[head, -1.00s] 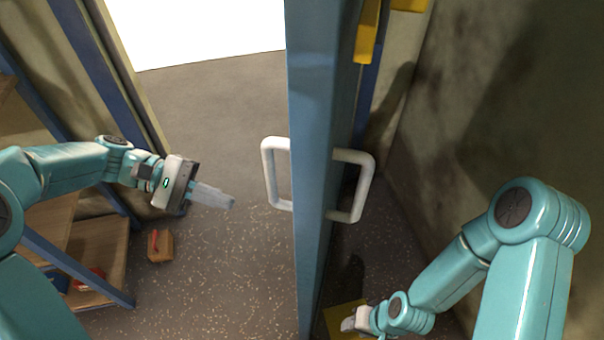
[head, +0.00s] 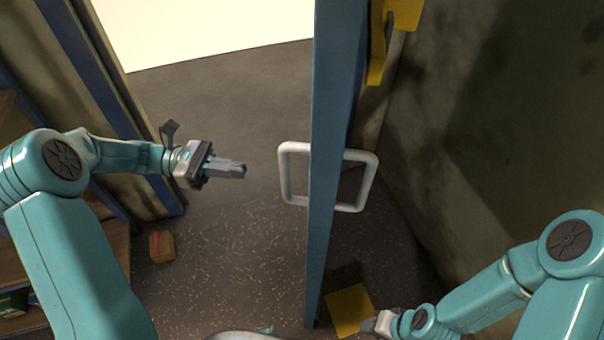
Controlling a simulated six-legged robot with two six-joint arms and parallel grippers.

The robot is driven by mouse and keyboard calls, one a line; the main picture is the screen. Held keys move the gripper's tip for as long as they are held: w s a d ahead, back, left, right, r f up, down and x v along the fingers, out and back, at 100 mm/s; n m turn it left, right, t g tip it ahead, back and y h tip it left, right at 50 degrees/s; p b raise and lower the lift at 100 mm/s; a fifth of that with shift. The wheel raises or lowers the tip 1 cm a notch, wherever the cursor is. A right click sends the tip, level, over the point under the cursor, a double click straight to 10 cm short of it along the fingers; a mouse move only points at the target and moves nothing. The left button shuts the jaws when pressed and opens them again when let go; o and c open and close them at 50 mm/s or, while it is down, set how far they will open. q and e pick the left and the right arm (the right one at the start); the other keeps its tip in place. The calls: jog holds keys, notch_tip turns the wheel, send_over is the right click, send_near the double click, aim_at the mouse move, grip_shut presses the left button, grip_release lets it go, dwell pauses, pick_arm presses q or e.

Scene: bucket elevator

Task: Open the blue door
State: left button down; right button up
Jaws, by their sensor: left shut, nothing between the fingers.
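The blue door (head: 329,150) stands edge-on in the middle of the head view, swung open, with floor visible on both sides. A white handle (head: 292,172) sticks out on its left face, and another white handle (head: 366,180) on its right face. My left gripper (head: 238,171) is shut and empty, left of the left handle and apart from it. My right gripper (head: 376,325) is low at the right of the door, near a yellow patch; its fingers are too small and partly hidden to tell their state.
A yellow square (head: 348,309) lies low right of the door. A small brown box (head: 162,246) sits on the floor at left, beside wooden shelves (head: 112,262). A stained wall (head: 490,130) closes the right side. Speckled floor beyond the doorway is clear.

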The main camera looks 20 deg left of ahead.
pick_arm(q)
jog(key=w+d+p, duration=0.1)
jog(key=d+p, duration=0.1)
jog(key=d, duration=1.2)
jog(key=shift+w, duration=0.3)
pick_arm(e)
jog(key=shift+v, duration=1.05)
pick_arm(q)
jog(key=shift+d, duration=0.1)
pick_arm(e)
jog(key=shift+w+a, duration=0.1)
